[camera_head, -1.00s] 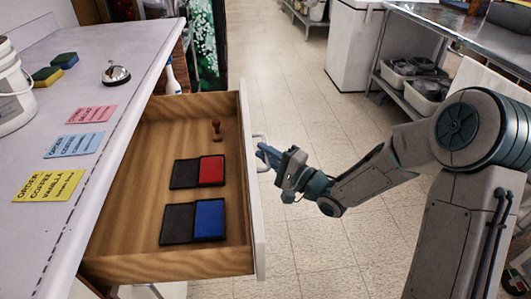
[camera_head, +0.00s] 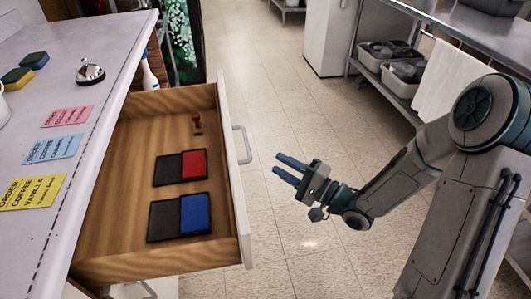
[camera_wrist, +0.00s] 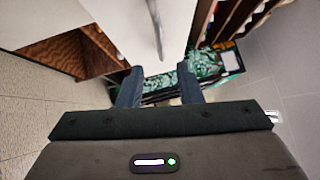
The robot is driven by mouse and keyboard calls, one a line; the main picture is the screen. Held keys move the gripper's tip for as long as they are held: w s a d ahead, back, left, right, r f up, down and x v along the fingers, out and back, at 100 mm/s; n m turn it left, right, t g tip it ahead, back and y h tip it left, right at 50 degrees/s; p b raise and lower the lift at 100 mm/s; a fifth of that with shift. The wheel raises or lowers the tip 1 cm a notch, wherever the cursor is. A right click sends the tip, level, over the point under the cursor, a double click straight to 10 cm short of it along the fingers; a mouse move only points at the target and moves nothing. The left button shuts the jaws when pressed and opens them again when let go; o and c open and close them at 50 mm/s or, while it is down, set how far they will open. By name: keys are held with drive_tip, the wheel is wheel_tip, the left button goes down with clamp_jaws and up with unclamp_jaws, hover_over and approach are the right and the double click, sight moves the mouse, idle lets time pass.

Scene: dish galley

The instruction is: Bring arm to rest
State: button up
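My gripper (camera_head: 283,170) is in the open floor space to the right of the drawer in the head view. Its two blue fingers are apart with nothing between them, pointing left toward the drawer front. In the wrist view the fingers (camera_wrist: 160,90) are spread and empty. The wooden drawer (camera_head: 110,240) is pulled out from the counter. Its white front has a grey handle (camera_head: 242,144), with a gap between it and my fingertips. In the wrist view the handle (camera_wrist: 156,25) shows above the fingers.
The drawer holds a red ink pad (camera_head: 194,168), a blue ink pad (camera_head: 196,213) and a stamp (camera_head: 197,124). Order notes (camera_head: 53,147), a bell (camera_head: 90,72) and sponges (camera_head: 18,78) lie on the counter. A metal shelf with grey bins (camera_head: 405,75) stands back right. Tiled floor is clear between.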

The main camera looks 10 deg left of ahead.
drive_tip(key=shift+v, duration=1.1)
drive_tip(key=w+d+r+n+t+h+p, duration=0.2)
drive_tip(key=w+d+r+n+h+p, duration=0.15)
drive_tip(key=w+d+h+p, duration=0.5)
drive_tip(key=s+d+r+h+p, duration=0.4)
drive_tip(key=s+d+r+h, duration=0.1)
drive_tip(key=d+r+h, duration=0.35)
drive_tip(key=s+r+n+g+p, duration=0.1)
drive_tip(key=s+r+g+p, duration=0.2)
drive_tip(key=s+r, duration=0.3)
drive_tip(key=s+d+r+n+g+h+p, duration=0.1)
drive_tip(key=s+r+g+p, duration=0.2)
drive_tip(key=s+r, duration=0.4)
drive_tip(key=s+p, duration=0.1)
drive_tip(key=s, duration=0.4)
drive_tip(key=shift+d+g, duration=0.35)
drive_tip(key=shift+g, duration=0.05)
